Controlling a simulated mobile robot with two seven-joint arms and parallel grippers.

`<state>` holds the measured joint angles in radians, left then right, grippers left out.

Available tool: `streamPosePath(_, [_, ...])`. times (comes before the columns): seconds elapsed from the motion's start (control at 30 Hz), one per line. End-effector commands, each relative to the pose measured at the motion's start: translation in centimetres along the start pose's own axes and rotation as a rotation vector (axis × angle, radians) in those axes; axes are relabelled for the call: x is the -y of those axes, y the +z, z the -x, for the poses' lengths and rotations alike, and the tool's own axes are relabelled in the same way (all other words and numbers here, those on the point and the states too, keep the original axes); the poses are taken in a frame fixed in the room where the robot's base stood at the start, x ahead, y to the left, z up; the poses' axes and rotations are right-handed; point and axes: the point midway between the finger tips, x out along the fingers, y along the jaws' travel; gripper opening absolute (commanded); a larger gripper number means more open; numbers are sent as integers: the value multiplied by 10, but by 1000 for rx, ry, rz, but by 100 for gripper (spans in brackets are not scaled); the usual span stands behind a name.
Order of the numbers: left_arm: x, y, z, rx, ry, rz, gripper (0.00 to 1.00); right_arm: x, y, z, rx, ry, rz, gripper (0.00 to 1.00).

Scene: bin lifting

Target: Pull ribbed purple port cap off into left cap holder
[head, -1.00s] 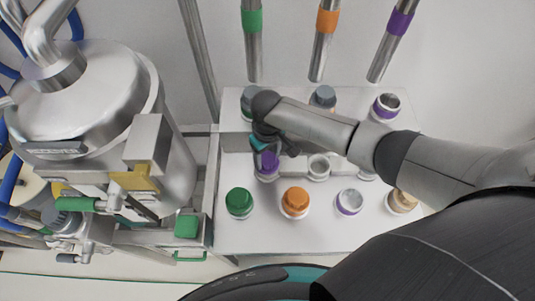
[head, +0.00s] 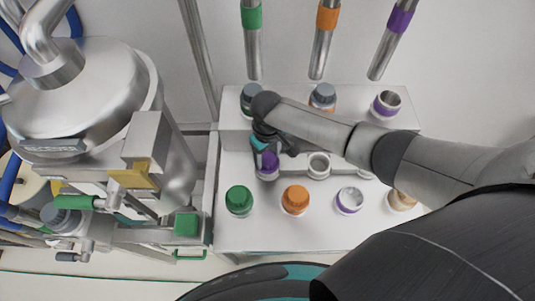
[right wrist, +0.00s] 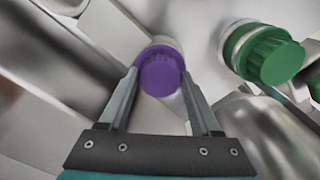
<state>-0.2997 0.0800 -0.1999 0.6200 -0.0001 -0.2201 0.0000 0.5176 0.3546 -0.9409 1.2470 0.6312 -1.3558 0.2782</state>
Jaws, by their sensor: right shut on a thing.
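The ribbed purple cap (head: 267,161) is at the left cap holder (head: 267,176), the leftmost of the holders in the middle row. My right gripper (right wrist: 160,80) has one finger on each side of this cap and is shut on it; the cap also shows in the right wrist view (right wrist: 161,73). The holder's pale rim shows just below the cap; I cannot tell whether the cap is fully seated. The front port with a purple ring (head: 349,200) has no purple cap on it. My left gripper is not in view.
Green (head: 239,201) and orange (head: 295,200) caps sit in the front row. The middle holder (head: 319,166) is empty. Capped ports and an open purple-ringed port (head: 386,105) stand behind. A steel vessel (head: 90,100) is at the left.

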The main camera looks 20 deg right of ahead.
Motion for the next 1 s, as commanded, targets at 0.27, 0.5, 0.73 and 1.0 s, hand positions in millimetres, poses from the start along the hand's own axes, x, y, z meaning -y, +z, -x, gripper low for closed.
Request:
streamPosePath(0.27, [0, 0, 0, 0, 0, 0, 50, 0, 0, -2, 0, 0, 0, 0])
streamPosePath(0.5, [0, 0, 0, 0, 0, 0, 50, 0, 0, -3, 0, 0, 0, 66])
streamPosePath(0.73, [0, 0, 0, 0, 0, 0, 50, 0, 0, -3, 0, 0, 0, 92])
streamPosePath(1.0, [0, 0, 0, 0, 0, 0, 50, 0, 0, -3, 1, 0, 0, 100])
